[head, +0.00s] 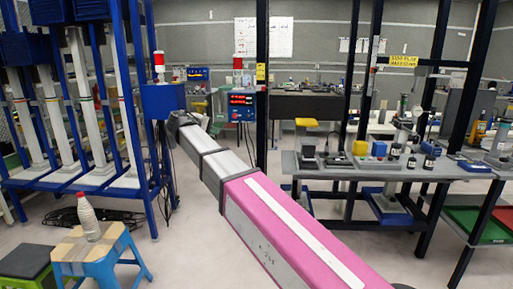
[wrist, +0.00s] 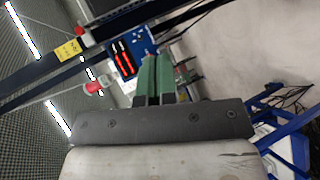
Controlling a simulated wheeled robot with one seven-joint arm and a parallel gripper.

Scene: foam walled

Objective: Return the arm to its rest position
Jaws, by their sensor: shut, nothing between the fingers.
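My arm reaches from the lower right to the upper left in the head view, with a pink section and then a grey one. My gripper (head: 182,120) is at its far dark end, small and hard to make out there. In the wrist view my gripper (wrist: 156,58) shows two green fingers side by side, shut, with nothing seen between them. It appears to be in open air, clear of any surface. The rest position itself is not marked in either view.
A blue rack (head: 75,185) stands at left. A stool (head: 100,248) holds a bottle (head: 88,220). A grey workbench (head: 375,170) with small items stands at right. Dark posts (head: 262,80) and a red-display control box (head: 241,106) stand beyond the arm.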

